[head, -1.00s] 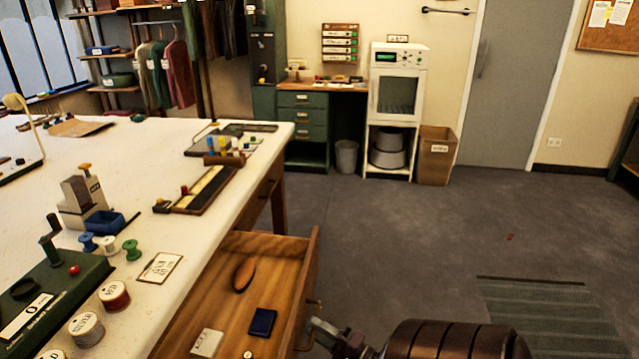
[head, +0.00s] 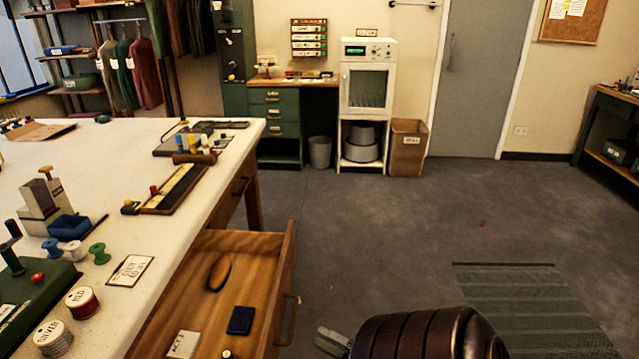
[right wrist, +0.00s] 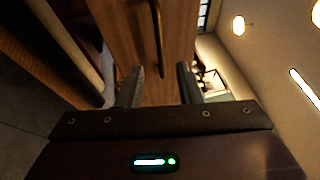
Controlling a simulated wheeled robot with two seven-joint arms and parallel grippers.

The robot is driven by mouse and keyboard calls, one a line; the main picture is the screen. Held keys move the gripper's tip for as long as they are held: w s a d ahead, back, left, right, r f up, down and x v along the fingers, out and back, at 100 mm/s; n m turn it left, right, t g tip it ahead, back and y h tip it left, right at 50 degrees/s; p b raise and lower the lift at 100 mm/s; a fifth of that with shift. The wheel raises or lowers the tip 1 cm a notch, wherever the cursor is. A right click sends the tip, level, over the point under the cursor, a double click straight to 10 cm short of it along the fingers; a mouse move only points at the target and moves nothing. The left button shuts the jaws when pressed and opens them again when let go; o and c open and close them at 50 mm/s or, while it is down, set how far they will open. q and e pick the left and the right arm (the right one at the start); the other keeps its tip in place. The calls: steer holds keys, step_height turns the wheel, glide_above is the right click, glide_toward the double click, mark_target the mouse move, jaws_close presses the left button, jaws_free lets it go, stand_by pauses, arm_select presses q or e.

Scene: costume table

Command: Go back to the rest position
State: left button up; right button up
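My right gripper (head: 332,341) is at the bottom of the head view, to the right of the open drawer (head: 262,243). In the right wrist view its two fingers (right wrist: 161,84) stand apart with nothing between them. The drawer front and its metal handle (right wrist: 158,30) show beyond the fingers; the gripper looks clear of the handle. My left gripper does not show in either view.
The drawer juts from the white table (head: 150,262) and holds a brown oval object (head: 219,273), a dark blue block (head: 240,320) and a white card (head: 183,344). Spools, a green winder and a ruler-like tray stand on the table. The floor (head: 390,220) to the right is open.

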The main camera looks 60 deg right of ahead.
steer(key=a+f+n+g+y, duration=0.1)
steer(key=a+f+n+g, duration=0.35)
steer(key=a+f, duration=0.6)
steer(key=a+f+n+g, duration=0.4)
steer(key=a+f+g, duration=0.1)
steer(key=f, duration=1)
steer(key=s+a+f+n+g, duration=0.4)
steer(key=s+a+f+n, duration=0.1)
steer(key=s, duration=0.3)
steer(key=s+a+f+n+g+h, duration=0.1)
steer(key=s+a+f+n+g, duration=0.4)
steer(key=s+f+n, duration=0.3)
steer(key=shift+f, duration=0.2)
steer(key=shift+s+d+g, duration=0.1)
steer(key=shift+g, duration=0.15)
